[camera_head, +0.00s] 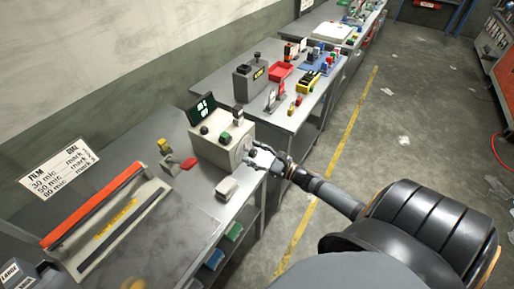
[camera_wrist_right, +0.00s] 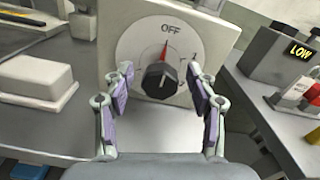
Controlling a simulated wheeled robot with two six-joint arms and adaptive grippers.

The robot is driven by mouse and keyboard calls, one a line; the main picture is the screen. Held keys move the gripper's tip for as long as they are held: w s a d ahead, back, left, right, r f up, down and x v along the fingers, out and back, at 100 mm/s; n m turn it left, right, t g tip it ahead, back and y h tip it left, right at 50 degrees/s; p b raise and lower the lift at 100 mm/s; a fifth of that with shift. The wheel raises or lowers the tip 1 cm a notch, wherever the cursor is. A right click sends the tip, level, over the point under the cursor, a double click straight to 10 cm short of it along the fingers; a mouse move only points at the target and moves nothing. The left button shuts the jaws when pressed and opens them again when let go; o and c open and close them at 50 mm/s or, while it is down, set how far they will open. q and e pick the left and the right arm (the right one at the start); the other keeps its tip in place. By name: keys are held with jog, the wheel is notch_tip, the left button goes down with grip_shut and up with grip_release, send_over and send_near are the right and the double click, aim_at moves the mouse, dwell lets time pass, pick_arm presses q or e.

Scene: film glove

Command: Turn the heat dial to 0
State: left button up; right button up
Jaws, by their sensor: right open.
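The heat dial (camera_wrist_right: 158,80) is a black knob with a red pointer on a round white plate (camera_wrist_right: 133,48) in the right wrist view. The pointer points almost straight up, just below the printed word OFF. The plate is on the front of a pale box (camera_head: 212,150), which carries a small dark screen (camera_head: 202,108) in the head view. My right gripper (camera_wrist_right: 159,72) is open, with one finger on each side of the knob; contact cannot be told. In the head view it is at the box's front face (camera_head: 262,158). My left gripper is not in view.
A pale block (camera_head: 226,188) lies on the metal bench beside the box. A sealer with an orange bar (camera_head: 92,205) stands at the near left. A grey device marked LOW (camera_wrist_right: 280,58) stands on the neighbouring bench. The floor right of the benches is open.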

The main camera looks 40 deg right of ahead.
jog(key=v, duration=0.7)
